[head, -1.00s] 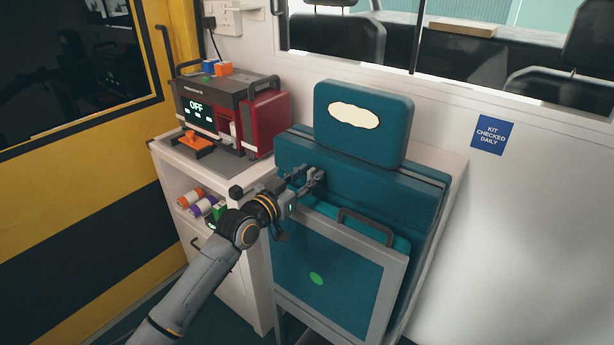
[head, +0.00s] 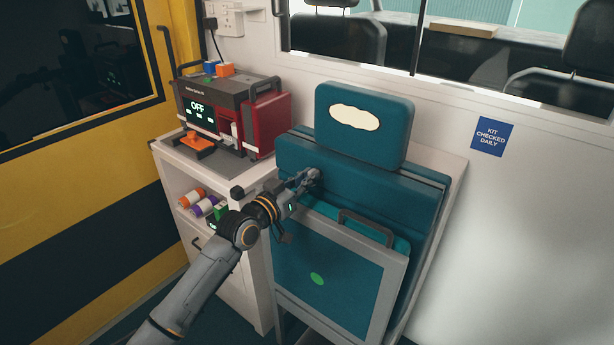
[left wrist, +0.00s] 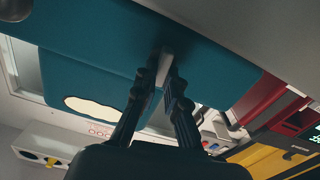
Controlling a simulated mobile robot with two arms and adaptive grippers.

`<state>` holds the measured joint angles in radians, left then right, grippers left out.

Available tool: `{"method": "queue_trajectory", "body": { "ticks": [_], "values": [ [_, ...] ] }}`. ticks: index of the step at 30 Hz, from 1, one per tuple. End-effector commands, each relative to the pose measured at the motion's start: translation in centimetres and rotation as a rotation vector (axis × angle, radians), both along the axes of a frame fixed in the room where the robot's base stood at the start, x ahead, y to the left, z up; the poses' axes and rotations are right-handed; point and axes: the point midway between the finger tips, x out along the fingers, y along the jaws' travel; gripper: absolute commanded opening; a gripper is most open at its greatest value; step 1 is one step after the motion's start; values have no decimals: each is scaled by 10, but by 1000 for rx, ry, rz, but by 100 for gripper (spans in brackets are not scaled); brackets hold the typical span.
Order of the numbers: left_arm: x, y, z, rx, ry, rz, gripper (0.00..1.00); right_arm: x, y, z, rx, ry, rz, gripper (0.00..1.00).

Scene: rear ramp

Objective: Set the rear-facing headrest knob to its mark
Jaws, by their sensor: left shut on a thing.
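The rear-facing seat's teal headrest (head: 385,110) stands upright above the seat back (head: 400,195), with a cream oval patch on it. My left gripper (head: 314,176) reaches the upper left of the seat back, below the headrest. In the left wrist view, the gripper (left wrist: 163,82) is shut on a small light-grey piece, apparently the headrest knob (left wrist: 165,64), at the teal surface. The fingers cover most of the knob, and I cannot make out its mark. The headrest (left wrist: 85,85) also shows there. My right gripper is not in view.
A folded seat cushion (head: 335,275) in a grey frame, with a dark handle, stands below my left gripper. A white cabinet (head: 165,158) carries a red and grey device (head: 265,120) reading OFF.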

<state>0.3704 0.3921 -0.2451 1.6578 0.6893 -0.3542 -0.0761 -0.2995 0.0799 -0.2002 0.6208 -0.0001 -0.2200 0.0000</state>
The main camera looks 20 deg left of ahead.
Motion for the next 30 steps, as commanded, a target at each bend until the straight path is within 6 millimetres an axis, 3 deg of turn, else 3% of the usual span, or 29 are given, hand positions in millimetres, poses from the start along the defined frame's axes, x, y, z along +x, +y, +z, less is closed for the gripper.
{"method": "queue_trajectory", "body": {
  "ticks": [30],
  "values": [
    [4,8,0,-886,312,-1,0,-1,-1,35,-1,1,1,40]
  ]
}}
